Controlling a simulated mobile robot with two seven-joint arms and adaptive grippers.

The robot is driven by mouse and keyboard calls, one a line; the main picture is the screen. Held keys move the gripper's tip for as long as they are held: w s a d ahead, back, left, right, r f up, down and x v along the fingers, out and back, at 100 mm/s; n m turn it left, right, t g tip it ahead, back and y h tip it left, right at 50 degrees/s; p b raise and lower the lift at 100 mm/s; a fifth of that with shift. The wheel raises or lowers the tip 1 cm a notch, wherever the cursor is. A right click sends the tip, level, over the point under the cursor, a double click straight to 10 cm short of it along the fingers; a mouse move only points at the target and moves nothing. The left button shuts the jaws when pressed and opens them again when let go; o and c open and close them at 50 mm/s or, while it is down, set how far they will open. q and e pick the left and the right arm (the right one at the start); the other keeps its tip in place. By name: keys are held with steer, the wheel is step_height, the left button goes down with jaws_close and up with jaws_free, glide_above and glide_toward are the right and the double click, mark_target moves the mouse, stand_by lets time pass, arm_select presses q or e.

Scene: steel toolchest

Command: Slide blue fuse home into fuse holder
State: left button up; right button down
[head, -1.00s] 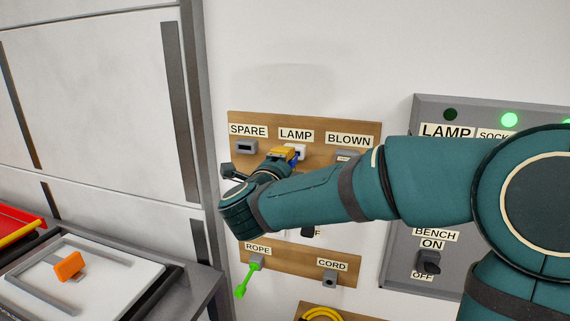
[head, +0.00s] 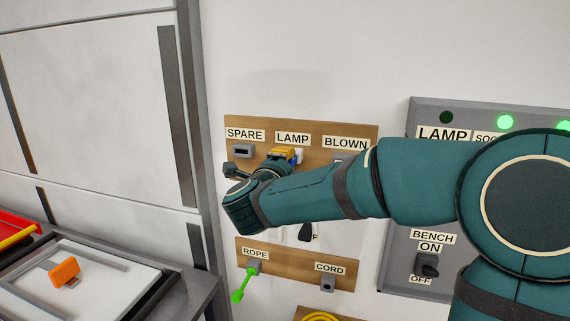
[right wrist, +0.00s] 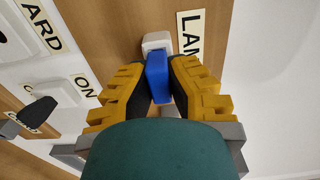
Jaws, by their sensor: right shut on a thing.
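The blue fuse (right wrist: 157,78) is between the two yellow fingers of my right gripper (right wrist: 160,85) in the right wrist view. That gripper is shut on it. The fuse's far end meets the white fuse holder (right wrist: 156,41) beside the LAMP label; I cannot tell how deep it sits. In the head view my right gripper (head: 282,154) is at the holder under the LAMP label (head: 293,138), with only a sliver of blue showing and the white holder (head: 299,156) mostly hidden. My left gripper does not show.
On the same wooden board are a grey SPARE holder (head: 242,151) and a BLOWN label (head: 346,143). Below are a green item (head: 242,284) at ROPE and a grey CORD socket (head: 327,284). The grey switch panel (head: 397,200) stands right; a cabinet stands left.

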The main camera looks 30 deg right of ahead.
steer(key=shift+w+d, duration=0.1)
steer(key=shift+d, duration=0.1)
steer(key=c, duration=1)
jaws_free()
steer(key=shift+c, duration=0.2)
steer(key=shift+a, duration=0.15)
steer(key=v, duration=1.2)
